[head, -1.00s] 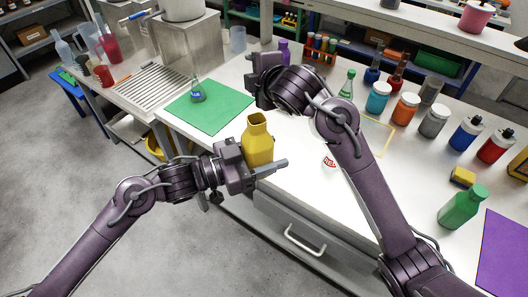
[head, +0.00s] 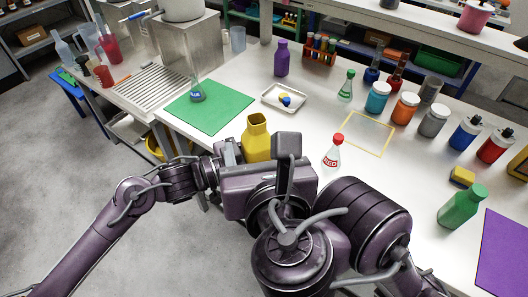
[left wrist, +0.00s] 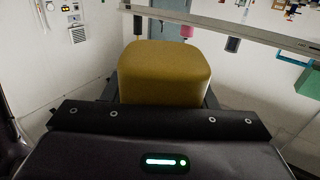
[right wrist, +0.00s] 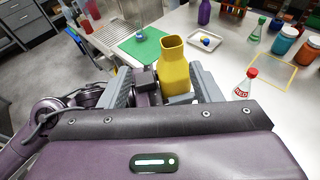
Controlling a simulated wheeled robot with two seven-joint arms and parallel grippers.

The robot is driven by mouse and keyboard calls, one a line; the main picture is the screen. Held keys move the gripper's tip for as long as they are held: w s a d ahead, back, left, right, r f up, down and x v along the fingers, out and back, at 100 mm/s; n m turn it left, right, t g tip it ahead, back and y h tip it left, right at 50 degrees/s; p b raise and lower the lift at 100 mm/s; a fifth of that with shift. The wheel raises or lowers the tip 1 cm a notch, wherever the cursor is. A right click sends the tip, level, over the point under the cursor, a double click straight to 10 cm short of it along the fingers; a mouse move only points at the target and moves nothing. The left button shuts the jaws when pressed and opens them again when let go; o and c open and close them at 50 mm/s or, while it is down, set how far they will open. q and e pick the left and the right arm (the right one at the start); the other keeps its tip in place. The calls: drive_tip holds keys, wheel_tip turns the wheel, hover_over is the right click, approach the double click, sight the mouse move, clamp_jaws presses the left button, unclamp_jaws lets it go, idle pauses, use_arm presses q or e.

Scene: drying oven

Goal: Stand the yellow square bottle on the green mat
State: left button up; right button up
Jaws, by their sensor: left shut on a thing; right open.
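The yellow square bottle (head: 256,143) is upright, held above the front edge of the table. My left gripper (left wrist: 165,100) is shut on it; the bottle's yellow body fills the middle of the left wrist view. My right gripper (right wrist: 165,90) is open, with its fingers on either side of the bottle (right wrist: 174,68) in the right wrist view. In the head view my right gripper hides the lower bottle and the left fingertips. The green mat (head: 208,112) lies flat at the table's left end, behind and left of the bottle.
A blue-labelled flask (head: 197,90) stands at the mat's back part; the mat's front is clear. A white tray (head: 284,98) lies right of it. A red-capped flask (head: 333,152) stands right of the bottle. A yellow frame (head: 367,133) and several jars lie further right.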

sight(253, 121)
drive_tip(key=shift+h, duration=0.4)
drive_tip(key=x, duration=0.7)
drive_tip(key=d+x, duration=0.1)
drive_tip(key=x, duration=0.3)
drive_tip(key=shift+w+a+f, duration=0.15)
drive_tip(key=shift+w+f, duration=0.05)
drive_tip(key=shift+w, duration=0.15)
drive_tip(key=c, duration=1.1)
use_arm(q)
drive_tip(key=o, duration=1)
use_arm(e)
clamp_jaws()
use_arm(q)
drive_tip(key=shift+o, duration=0.3)
drive_tip(key=shift+a, duration=0.15)
